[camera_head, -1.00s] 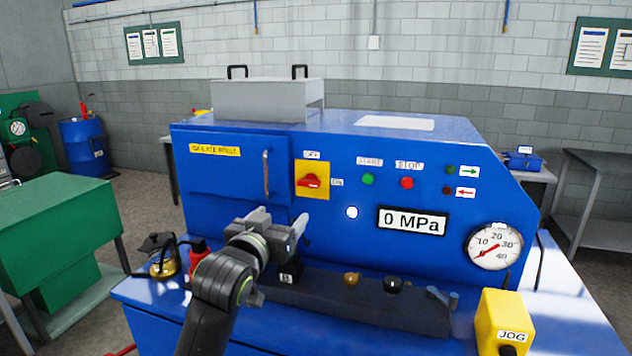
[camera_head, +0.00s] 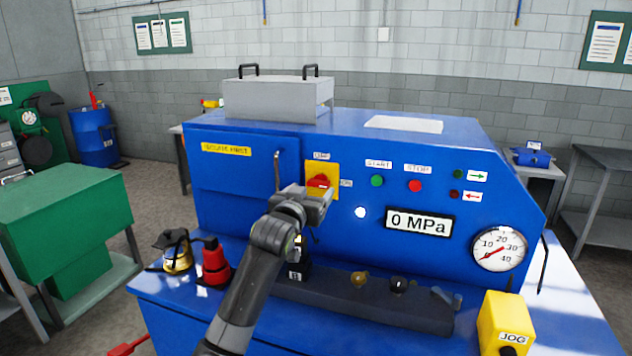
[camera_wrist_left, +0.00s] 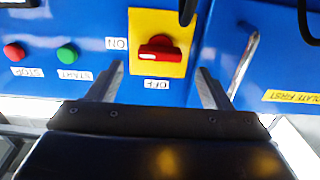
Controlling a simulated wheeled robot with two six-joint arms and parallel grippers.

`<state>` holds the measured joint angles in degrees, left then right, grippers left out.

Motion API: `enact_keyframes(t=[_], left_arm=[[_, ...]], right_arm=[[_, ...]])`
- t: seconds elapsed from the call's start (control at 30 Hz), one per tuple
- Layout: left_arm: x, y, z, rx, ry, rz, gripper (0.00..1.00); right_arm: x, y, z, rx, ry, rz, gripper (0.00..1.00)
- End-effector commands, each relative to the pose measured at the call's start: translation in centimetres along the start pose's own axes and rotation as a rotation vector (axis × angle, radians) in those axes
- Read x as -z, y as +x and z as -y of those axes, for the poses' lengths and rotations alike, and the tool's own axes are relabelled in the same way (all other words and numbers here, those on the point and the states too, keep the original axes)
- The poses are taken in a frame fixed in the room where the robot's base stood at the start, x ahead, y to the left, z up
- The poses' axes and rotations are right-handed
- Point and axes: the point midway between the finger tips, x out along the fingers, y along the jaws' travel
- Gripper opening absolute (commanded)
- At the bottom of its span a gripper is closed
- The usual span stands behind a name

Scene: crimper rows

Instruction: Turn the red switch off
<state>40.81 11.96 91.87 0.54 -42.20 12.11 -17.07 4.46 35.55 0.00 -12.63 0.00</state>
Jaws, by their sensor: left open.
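The red switch (camera_head: 318,181) sits on a yellow plate (camera_head: 322,167) on the blue machine's front panel. An OFF label is above it and an ON label to its right; my gripper hides the plate's lower part. In the left wrist view, which shows the panel upside down, the red switch (camera_wrist_left: 160,47) has its handle lying level, along the line toward the ON label (camera_wrist_left: 116,44). My left gripper (camera_head: 318,196) is open and empty in front of the switch, its fingers apart on either side of the plate in the wrist view. Contact with the switch is not visible. My right gripper is out of view.
A door handle (camera_head: 277,172) stands out left of the switch. Green START (camera_head: 377,180) and red STOP (camera_head: 415,185) buttons are to its right. A dark ledge (camera_head: 350,300) with knobs, a red item (camera_head: 215,264) and a brass padlock (camera_head: 177,258) lie below.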

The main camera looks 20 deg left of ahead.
Motion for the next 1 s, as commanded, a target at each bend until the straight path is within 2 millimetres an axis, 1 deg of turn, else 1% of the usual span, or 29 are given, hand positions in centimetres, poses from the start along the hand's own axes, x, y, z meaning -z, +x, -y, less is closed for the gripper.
enact_keyframes(t=[0.03,0.2,0.4,0.6,0.83,1.0], left_arm=[[0.2,0.7,0.0,0.0,0.0,0.003,0.73],[0.1,2.7,0.0,0.0,0.0,0.003,0.73],[0.1,4.1,0.0,0.0,0.0,0.001,0.73],[0.0,4.6,0.0,0.0,0.0,0.0,0.73],[0.0,4.6,0.0,0.0,0.0,0.0,0.73],[0.0,4.6,0.0,0.0,0.0,0.0,0.5]], right_arm=[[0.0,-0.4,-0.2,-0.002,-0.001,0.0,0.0],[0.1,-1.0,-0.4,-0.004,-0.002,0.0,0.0],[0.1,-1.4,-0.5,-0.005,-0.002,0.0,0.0],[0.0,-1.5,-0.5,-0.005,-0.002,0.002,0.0],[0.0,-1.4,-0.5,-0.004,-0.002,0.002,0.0],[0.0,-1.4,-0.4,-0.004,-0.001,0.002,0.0]])
